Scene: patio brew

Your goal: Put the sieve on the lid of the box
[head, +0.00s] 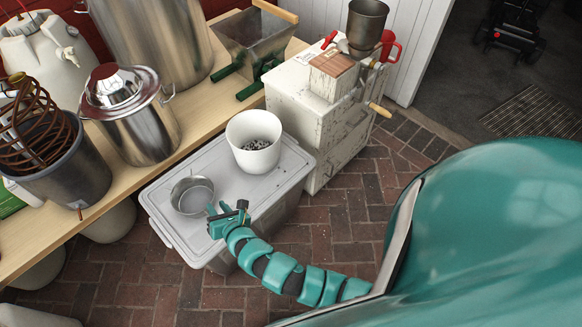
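The sieve (192,196), a round grey metal one, is over the left part of the box lid (165,222). The lid is light grey and closes a plastic box (278,217) on the brick floor. My gripper (222,212) is at the right front edge of the sieve, close above the lid. I cannot tell whether its fingers touch the sieve or are open or shut, nor whether the sieve rests on the lid or is just above it.
A white bucket (255,150) with dark contents stands on the same lid, behind and right of the sieve. A wooden bench (97,200) with metal pots (135,125) runs along the left. A white cabinet (315,125) with a grinder stands behind right. Brick floor (340,210) is clear to the right.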

